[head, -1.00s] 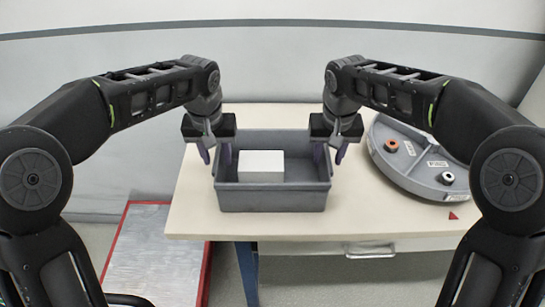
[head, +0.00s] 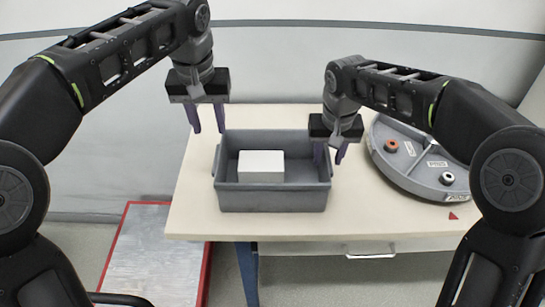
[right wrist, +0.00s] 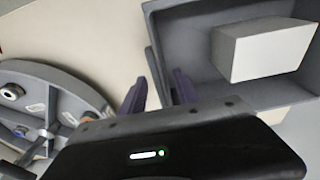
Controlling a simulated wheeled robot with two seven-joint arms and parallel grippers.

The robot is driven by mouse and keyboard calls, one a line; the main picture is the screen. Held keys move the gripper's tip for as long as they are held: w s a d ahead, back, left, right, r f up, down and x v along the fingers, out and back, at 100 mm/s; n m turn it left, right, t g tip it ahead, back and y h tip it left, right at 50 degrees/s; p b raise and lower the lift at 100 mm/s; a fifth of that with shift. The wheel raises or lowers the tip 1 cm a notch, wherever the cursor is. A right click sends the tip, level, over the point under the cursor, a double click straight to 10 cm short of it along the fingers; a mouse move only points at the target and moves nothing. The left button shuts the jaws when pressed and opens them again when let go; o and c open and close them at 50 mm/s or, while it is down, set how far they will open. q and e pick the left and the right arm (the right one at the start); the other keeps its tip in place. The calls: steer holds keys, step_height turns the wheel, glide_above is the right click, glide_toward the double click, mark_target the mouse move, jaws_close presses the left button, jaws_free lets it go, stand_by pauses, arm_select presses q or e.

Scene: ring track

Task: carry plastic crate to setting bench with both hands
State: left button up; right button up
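The grey plastic crate (head: 270,200) stands on a pale bench (head: 200,212), with a white block (head: 261,167) inside it. My left gripper (head: 208,130) is open and empty, raised above and to the left of the crate's left wall, apart from it. My right gripper (head: 331,163) is at the crate's right wall, its purple fingers spread. In the right wrist view the crate (right wrist: 190,48) shows with one finger on its inner side and one outside, so the fingers straddle the wall without visibly closing on it.
A round grey ring track (head: 410,180) with small cylindrical parts lies on the bench's right, close beside my right gripper. A small red triangle (head: 453,216) marks the bench top. A red-edged metal plate (head: 150,255) lies on the floor at left.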

step_height(320, 180, up, 12)
steer(key=s, duration=0.1)
steer(key=shift+s, duration=0.4)
stand_by(0.6)
